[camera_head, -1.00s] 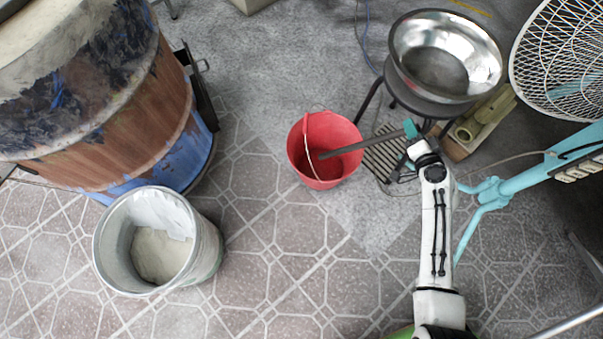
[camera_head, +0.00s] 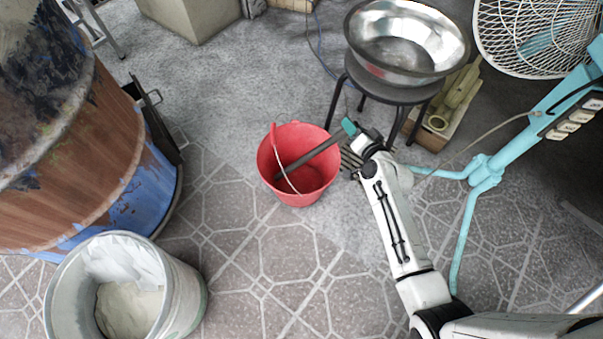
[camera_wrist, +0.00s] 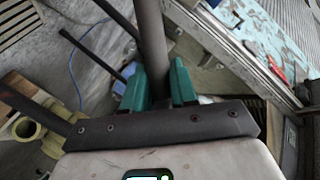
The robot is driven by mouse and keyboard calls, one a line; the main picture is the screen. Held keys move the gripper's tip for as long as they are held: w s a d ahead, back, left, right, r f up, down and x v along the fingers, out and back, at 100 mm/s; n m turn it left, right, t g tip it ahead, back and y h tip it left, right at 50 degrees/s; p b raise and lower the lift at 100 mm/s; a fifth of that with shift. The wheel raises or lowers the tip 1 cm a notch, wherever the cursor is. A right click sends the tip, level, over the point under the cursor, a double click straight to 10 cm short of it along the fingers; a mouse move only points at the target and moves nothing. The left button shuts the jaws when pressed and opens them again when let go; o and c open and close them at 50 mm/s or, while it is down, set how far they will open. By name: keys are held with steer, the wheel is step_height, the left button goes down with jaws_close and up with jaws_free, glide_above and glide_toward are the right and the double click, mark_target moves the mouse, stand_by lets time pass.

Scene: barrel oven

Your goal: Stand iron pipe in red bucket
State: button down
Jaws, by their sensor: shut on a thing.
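The red bucket (camera_head: 276,184) stands on the floor near the middle of the head view, with its thin handle lying across the opening. The iron pipe (camera_head: 312,155) is a dark grey rod that slants down to the left from my gripper (camera_head: 349,127) over the bucket's right rim. Its lower end appears inside the bucket's opening; whether it touches the bottom I cannot tell. In the wrist view my gripper (camera_wrist: 159,88) has its green fingers shut on the pipe (camera_wrist: 152,40), which runs upward out of the picture. The bucket is not clearly seen in the wrist view.
A metal basin (camera_head: 408,40) sits on a dark stool right behind the bucket. A teal fan (camera_head: 487,172) stands at the right. A bin of powder (camera_head: 180,290) and the barrel oven (camera_head: 95,170) are at the left. Floor in front of the bucket is clear.

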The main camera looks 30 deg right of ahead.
step_height(320, 180, down, 10)
steer(key=b, duration=0.7)
steer(key=shift+b, duration=0.3)
steer(key=shift+f+b, duration=0.35)
steer(key=shift+b, duration=0.05)
steer(key=shift+f+b, duration=0.3)
steer(key=shift+r, duration=0.1)
steer(key=c, duration=0.9)
jaws_free()
